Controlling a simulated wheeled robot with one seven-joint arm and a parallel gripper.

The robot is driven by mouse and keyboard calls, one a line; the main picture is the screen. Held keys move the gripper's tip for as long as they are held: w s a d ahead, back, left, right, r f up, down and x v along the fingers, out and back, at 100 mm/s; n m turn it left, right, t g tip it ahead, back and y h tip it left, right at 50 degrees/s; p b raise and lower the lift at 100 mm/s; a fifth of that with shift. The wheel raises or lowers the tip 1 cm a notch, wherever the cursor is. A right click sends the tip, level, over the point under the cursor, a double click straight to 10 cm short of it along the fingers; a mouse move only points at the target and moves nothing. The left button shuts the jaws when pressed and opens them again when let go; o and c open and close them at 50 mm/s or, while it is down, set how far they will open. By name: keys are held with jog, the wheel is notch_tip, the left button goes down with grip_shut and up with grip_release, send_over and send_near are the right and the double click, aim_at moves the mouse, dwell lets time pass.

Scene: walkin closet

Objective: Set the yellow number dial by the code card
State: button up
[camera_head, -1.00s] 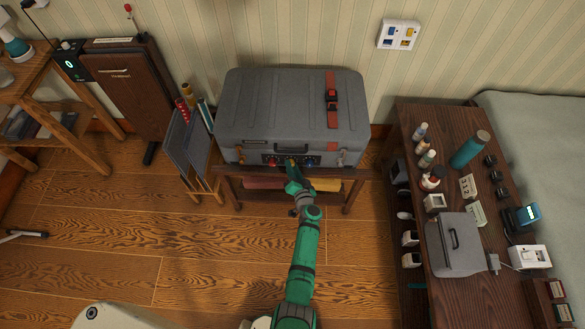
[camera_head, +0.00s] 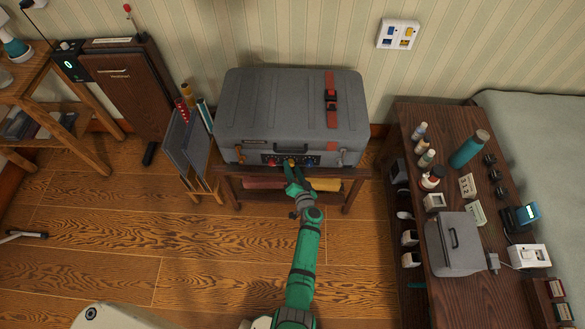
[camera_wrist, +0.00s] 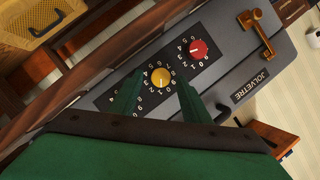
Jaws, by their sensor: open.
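The yellow dial (camera_wrist: 160,78) is on the dark panel at the front of a grey suitcase (camera_head: 290,108); white numbers ring it. In the head view the yellow dial (camera_head: 291,162) sits mid-panel. My gripper (camera_head: 292,178) is in front of it. In the wrist view my gripper (camera_wrist: 158,84) is open, one finger on each side of the yellow dial; I cannot tell if they touch it. The fingers hide some numbers. A card (camera_head: 468,186) with dark digits, too small to read surely, stands on the right table; a second pale card (camera_head: 477,213) is nearby.
A red dial (camera_wrist: 198,48) sits close beside the yellow one, and a blue dial (camera_head: 309,162) is on its other side. A brass latch (camera_wrist: 256,32) is on the suitcase front. The right table (camera_head: 415,125) is crowded.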

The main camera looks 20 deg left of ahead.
jog(key=v, duration=0.9)
jog(key=shift+s+d, duration=0.25)
jog(key=shift+d, duration=0.05)
jog(key=shift+r, duration=0.1)
jog(key=s+d+r+h, duration=0.1)
jog(key=s+d+h, duration=0.3)
jog(key=s, duration=0.7)
jog(key=s+d+h, duration=0.2)
jog(key=s+d, duration=0.3)
jog(key=s, duration=0.6)
jog(key=s+d+r+n+t, duration=0.1)
jog(key=s+r, duration=0.3)
jog(key=r, duration=0.4)
jog(key=s+d+r+n+t+h, duration=0.1)
jog(key=s+r, duration=0.4)
jog(key=r, duration=0.4)
jog(key=s+d+r+h, duration=0.1)
jog(key=s+d+r, duration=0.1)
jog(key=s+r, duration=0.3)
notch_tip(320, 180, up, 4)
jog(key=shift+s+r+n+t, duration=0.2)
jog(key=shift+s+n+t, duration=0.05)
jog(key=shift+n+t, duration=0.15)
jog(key=shift+s, duration=0.1)
